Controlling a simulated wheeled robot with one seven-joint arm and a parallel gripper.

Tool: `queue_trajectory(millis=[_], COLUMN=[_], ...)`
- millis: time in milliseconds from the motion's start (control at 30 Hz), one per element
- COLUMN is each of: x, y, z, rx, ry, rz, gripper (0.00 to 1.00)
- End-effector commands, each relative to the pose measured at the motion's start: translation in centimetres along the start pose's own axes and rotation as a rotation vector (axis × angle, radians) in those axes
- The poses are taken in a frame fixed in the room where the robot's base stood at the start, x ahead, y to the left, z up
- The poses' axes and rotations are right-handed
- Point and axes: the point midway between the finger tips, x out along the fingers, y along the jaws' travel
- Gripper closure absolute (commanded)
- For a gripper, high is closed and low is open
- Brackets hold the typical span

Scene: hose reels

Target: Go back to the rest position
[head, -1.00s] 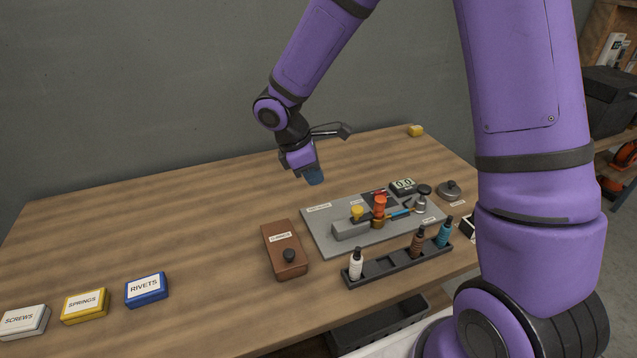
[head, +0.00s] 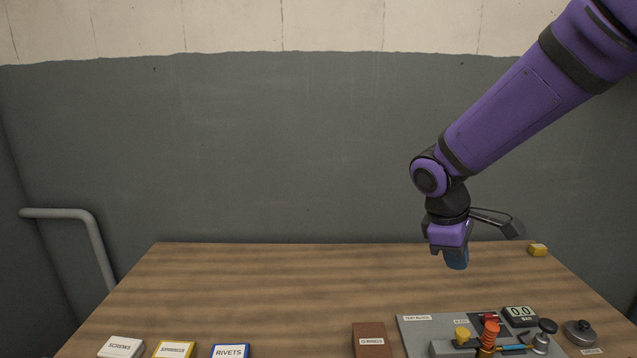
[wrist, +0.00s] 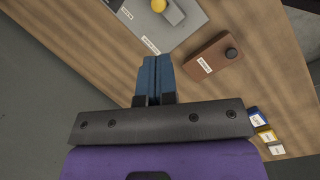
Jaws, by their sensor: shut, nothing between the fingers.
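My purple arm reaches in from the upper right in the head view. My gripper (head: 456,262) points down above the back right part of the wooden table (head: 270,290). Its blue fingers are together with nothing between them; they also show shut in the wrist view (wrist: 153,64). The fingers appear apart from the things on the table.
A grey board (head: 412,338) with fittings sits at the front right, a brown box (head: 370,340) beside it. Boxes labelled screws (head: 121,347), springs (head: 174,349) and rivets (head: 230,351) line the front left. A yellow item (head: 537,250) lies far right. The table's back left is clear.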

Motion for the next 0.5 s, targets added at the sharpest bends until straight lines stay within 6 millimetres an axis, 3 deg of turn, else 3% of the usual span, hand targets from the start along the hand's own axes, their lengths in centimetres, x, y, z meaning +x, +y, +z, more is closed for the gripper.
queue_trajectory(millis=[200,500], x=[-4.0,-7.9], y=[-1.1,-3.7], z=[4.8,10.8], rx=[0.23,0.532], ry=[0.084,0.239], rz=[0.026,0.023], gripper=[1.0,1.0])
